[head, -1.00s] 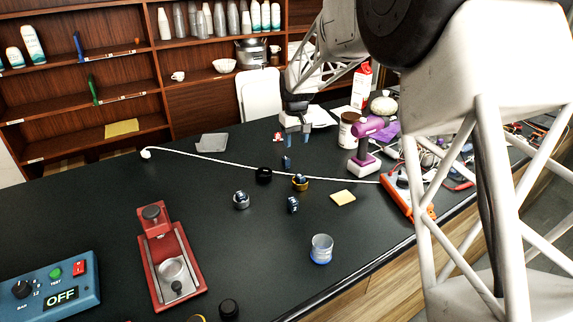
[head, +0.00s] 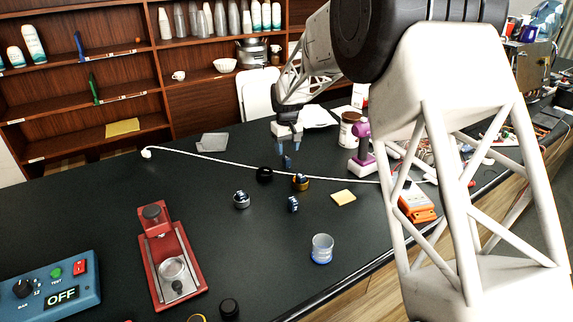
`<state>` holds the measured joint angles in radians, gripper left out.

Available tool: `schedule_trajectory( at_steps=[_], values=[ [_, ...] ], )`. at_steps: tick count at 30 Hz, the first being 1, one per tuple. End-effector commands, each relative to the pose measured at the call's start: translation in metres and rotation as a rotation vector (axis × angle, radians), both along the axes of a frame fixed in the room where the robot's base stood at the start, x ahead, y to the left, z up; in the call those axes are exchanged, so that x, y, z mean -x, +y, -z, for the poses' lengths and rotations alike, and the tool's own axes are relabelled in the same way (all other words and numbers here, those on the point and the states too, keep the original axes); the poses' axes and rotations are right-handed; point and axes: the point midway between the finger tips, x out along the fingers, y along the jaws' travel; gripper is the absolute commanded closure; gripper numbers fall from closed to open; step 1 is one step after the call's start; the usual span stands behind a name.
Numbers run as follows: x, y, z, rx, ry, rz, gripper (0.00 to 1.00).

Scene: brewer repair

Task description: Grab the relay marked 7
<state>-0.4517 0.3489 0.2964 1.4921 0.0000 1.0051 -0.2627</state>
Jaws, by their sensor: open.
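Several small dark-blue relays with pale markings are on the black bench in the head view. One relay (head: 287,162) stands upright directly below my gripper. Another relay (head: 293,204) stands nearer on the bare bench. One more relay (head: 301,178) sits in a gold ring (head: 300,187), and another (head: 241,195) sits in a silver ring (head: 241,205). The markings are too small to read, so I cannot tell which one is marked 7. My gripper (head: 288,152) is open, pointing down, its fingertips close to the upright relay. I cannot tell whether they touch it.
A black round part (head: 265,175) and a white cord (head: 215,160) lie near the relays. A purple tool (head: 362,150) stands to the right. The left middle bench is clear.

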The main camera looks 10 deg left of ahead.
Motion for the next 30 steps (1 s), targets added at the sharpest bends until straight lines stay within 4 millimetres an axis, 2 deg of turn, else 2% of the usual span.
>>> schedule_trajectory(
  at_steps=[14, 30],
  values=[
    [0.000, 0.000, 0.007, 0.000, 0.000, 0.000, 0.47],
    [-0.002, 0.000, 0.054, -0.001, -0.001, 0.000, 0.47]
  ],
)
